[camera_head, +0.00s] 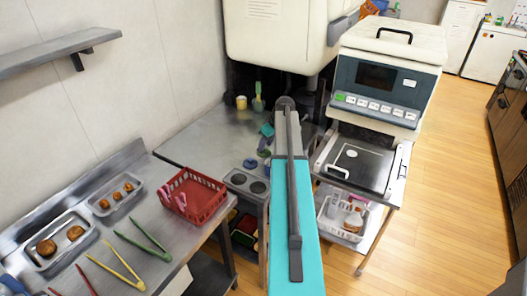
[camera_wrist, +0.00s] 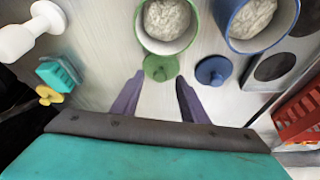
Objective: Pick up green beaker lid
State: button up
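The green beaker lid (camera_wrist: 161,67) is a small round lid with a knob, lying on the pale metal counter in the wrist view. It is next to the rim of a green beaker (camera_wrist: 141,38) with lumpy pale contents. My gripper (camera_wrist: 160,80) is open, with its two grey-purple fingers spread apart. The lid lies between and just past the fingertips, and nothing is held. A blue lid (camera_wrist: 212,70) lies just right of the right fingertip, below a blue beaker (camera_wrist: 228,36). In the head view my arm hides the green lid and gripper.
A teal block (camera_wrist: 58,72), a yellow lid (camera_wrist: 50,95) and a white knobbed object (camera_wrist: 35,32) lie left. A red basket (camera_head: 203,205) stands beside trays and tongs. A sealing machine (camera_head: 385,75) stands right.

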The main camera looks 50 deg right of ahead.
jog(key=shift+w+f, duration=0.25)
jog(key=shift+f, duration=0.3)
grip_shut()
